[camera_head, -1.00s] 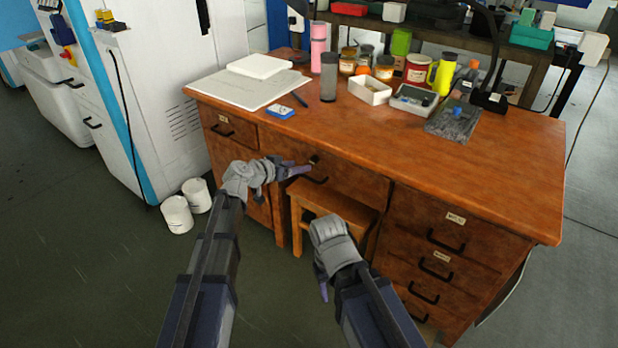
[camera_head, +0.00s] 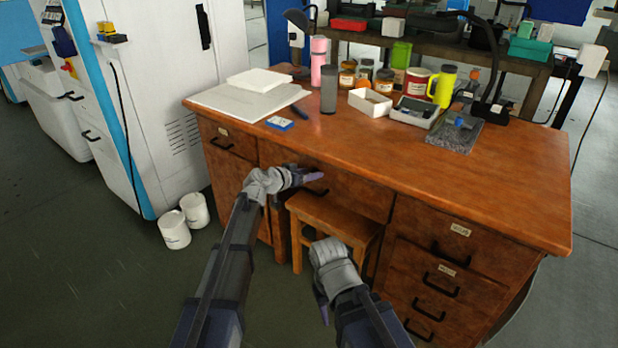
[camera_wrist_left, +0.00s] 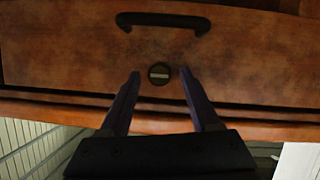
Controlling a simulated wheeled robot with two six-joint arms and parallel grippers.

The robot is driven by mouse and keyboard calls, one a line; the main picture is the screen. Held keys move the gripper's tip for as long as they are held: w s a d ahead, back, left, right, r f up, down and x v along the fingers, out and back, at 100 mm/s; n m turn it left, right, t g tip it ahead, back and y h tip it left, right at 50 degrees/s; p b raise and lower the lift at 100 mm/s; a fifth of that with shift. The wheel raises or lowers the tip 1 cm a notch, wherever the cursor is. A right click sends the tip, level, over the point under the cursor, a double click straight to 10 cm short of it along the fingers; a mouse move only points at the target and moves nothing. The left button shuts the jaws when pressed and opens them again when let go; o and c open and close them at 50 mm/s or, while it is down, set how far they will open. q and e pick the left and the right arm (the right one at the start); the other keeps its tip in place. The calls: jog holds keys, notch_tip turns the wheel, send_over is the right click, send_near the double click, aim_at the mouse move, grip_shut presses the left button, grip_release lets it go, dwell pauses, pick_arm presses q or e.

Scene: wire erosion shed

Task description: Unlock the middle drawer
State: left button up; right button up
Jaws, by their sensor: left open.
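The middle drawer (camera_head: 355,193) is a wide, shut wooden drawer in the desk above the stool, with a black handle (camera_head: 317,192). In the left wrist view the drawer front (camera_wrist_left: 65,60) shows a round dark lock (camera_wrist_left: 159,72) with a pale horizontal slot, and the handle (camera_wrist_left: 163,20) above it. My left gripper (camera_head: 318,176) is at the drawer front and hides the lock in the head view. In the left wrist view my left gripper (camera_wrist_left: 161,77) is open, with one finger on each side of the lock. My right gripper (camera_head: 322,306) hangs low before the stool, away from the drawer; its jaws are unclear.
A wooden stool (camera_head: 338,218) stands under the drawer. Labelled side drawers (camera_head: 445,250) are at the right. The desktop (camera_head: 350,140) holds a flask, jars, a yellow mug and a white box. Two white buckets (camera_head: 174,230) stand on the floor at the left.

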pick_arm(q)
grip_shut()
dwell(0.6)
